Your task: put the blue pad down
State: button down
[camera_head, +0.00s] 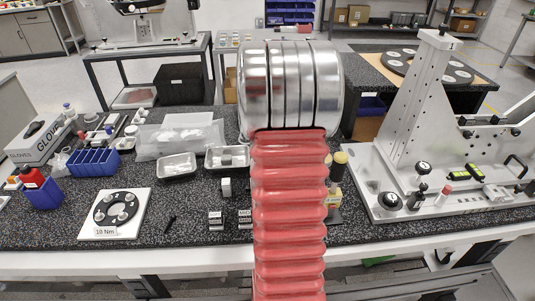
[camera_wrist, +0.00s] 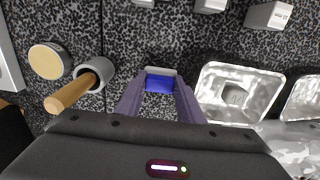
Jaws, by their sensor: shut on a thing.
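In the wrist view, my gripper (camera_wrist: 160,90) has two purple fingers closed on the blue pad (camera_wrist: 159,84). The pad is a small blue piece with a pale strip along its far edge. It sits between the fingertips, over the speckled dark bench top (camera_wrist: 150,40). I cannot tell whether it touches the bench or is held above it. In the head view, my red and metal arm hides the gripper and the pad.
A metal tray (camera_wrist: 207,97) holding a grey block (camera_wrist: 233,95) lies close right of the fingers. A wooden handle (camera_wrist: 72,93) leans from a grey cup (camera_wrist: 98,68) at left, beside a gold-topped round item (camera_wrist: 47,62). A large metal fixture (camera_head: 425,120) stands at right.

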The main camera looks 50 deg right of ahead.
jog(key=c, duration=1.2)
grip_release()
notch_tip(320, 180, up, 12)
jog(key=w+a+r+n+t+h, duration=0.1)
jog(key=a+r+n, duration=0.1)
jog(key=a, duration=0.9)
jog(key=w+a+r+n+t, duration=0.1)
jog(key=a+r+n, duration=0.1)
jog(key=a, duration=0.9)
jog(key=s+a+f+n+t, duration=0.1)
jog(key=s+a+n, duration=0.1)
jog(key=a, duration=0.4)
jog(key=s+a+f+n+t, duration=0.1)
jog(key=s+a+f+n, duration=0.1)
jog(key=s+a, duration=0.2)
jog(key=s+a+f+n+t+y, duration=0.1)
jog(key=s+a, duration=0.2)
jog(key=a, duration=0.6)
jog(key=shift+a+f+n+t, duration=0.3)
jog(key=shift+a+f+n, duration=0.05)
jog(key=shift+f+n, duration=0.05)
